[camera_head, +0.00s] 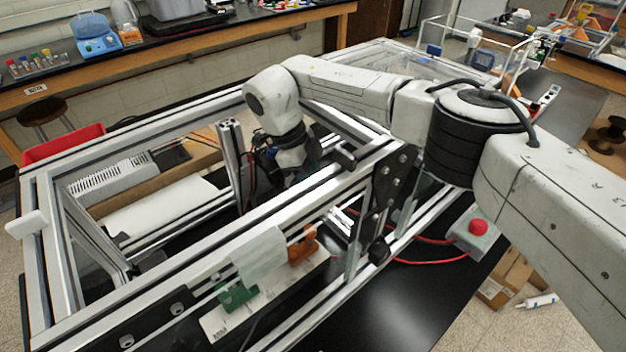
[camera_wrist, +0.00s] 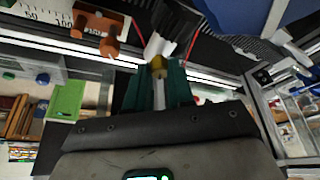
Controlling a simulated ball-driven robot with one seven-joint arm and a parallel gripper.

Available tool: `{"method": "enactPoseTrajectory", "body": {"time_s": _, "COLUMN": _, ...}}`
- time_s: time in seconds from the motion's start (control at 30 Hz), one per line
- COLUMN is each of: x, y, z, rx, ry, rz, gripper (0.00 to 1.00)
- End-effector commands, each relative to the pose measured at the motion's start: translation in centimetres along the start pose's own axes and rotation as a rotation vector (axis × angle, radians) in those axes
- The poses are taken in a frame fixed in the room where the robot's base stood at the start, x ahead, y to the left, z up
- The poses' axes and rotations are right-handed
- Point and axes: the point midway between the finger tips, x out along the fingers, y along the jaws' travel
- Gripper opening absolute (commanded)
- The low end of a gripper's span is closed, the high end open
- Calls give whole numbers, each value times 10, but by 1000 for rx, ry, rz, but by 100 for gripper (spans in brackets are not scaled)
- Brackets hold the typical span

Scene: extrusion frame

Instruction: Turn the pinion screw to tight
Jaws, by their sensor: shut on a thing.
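In the wrist view, my gripper (camera_wrist: 157,80) has two dark green fingers shut around a small brass-coloured knob, which seems to be the pinion screw (camera_wrist: 157,65). The knob shows between the fingertips, below a pale metal part. Its thread and how tight it sits cannot be seen. In the head view, my arm reaches down inside the aluminium extrusion frame (camera_head: 190,259). The fingers and the screw are hidden there behind the frame's upper bar.
An orange carriage (camera_head: 302,246) and a green one (camera_head: 238,296) sit by a white scale along the near side. A red button (camera_head: 478,227) on a grey box stands to the right. Frame bars surround my wrist closely. Red cables run near the fingers.

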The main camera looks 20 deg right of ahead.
Motion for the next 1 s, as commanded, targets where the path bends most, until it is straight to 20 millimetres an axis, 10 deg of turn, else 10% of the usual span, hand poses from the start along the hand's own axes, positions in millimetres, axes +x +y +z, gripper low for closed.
{"method": "enactPoseTrajectory", "body": {"time_s": 0.13, "x": -2, "y": -1, "z": 0, "rx": 0, "ry": -4, "rz": -4, "gripper": 0}}
{"method": "enactPoseTrajectory", "body": {"time_s": 0.17, "x": -2, "y": -1, "z": 0, "rx": 0, "ry": -4, "rz": -4, "gripper": 25}}
{"method": "enactPoseTrajectory", "body": {"time_s": 0.4, "x": -1, "y": 0, "z": 0, "rx": -1, "ry": -2, "rz": -2, "gripper": 48}}
{"method": "enactPoseTrajectory", "body": {"time_s": 0.77, "x": -8, "y": -1, "z": 1, "rx": -1, "ry": -2, "rz": -3, "gripper": 48}}
{"method": "enactPoseTrajectory", "body": {"time_s": 1.0, "x": -49, "y": -1, "z": 2, "rx": 0, "ry": -3, "rz": -6, "gripper": 48}}
